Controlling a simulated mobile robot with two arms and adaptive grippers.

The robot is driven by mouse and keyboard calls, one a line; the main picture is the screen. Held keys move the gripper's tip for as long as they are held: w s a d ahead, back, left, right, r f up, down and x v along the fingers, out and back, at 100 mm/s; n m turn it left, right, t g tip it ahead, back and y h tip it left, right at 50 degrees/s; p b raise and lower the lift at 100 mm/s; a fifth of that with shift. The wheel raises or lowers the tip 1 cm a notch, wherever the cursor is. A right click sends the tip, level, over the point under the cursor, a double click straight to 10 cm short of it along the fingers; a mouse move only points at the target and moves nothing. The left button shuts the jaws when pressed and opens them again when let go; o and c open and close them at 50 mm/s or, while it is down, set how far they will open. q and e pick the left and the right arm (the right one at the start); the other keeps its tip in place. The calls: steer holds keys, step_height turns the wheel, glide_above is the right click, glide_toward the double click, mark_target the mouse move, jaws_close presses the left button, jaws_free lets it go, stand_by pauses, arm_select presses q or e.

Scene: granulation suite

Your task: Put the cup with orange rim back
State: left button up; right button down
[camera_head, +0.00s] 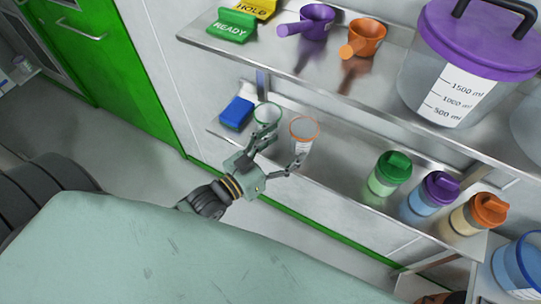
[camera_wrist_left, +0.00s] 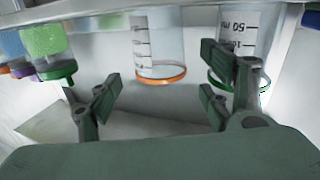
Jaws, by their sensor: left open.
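The clear cup with orange rim (camera_head: 304,129) stands upright on the lower shelf, to the right of a clear cup with green rim (camera_head: 267,114). In the left wrist view, which is upside down, the orange-rimmed cup (camera_wrist_left: 158,55) hangs from the top between and beyond the fingers. The green-rimmed cup (camera_wrist_left: 232,35) is partly behind the right finger there. My left gripper (camera_head: 282,150) is open and empty, just in front of the orange-rimmed cup, with its fingers spread towards both cups. My right gripper is not in view.
The lower shelf (camera_head: 345,160) also holds a blue block (camera_head: 237,112) and shaker bottles with green (camera_head: 390,175), purple (camera_head: 433,193) and orange lids. The upper shelf (camera_head: 265,55) above holds scoops, READY and HOLD signs and a large purple-lidded container (camera_head: 465,60).

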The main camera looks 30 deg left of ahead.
arm_select(q)
steer(key=shift+b+v, duration=0.45)
steer(key=shift+v, duration=2.25)
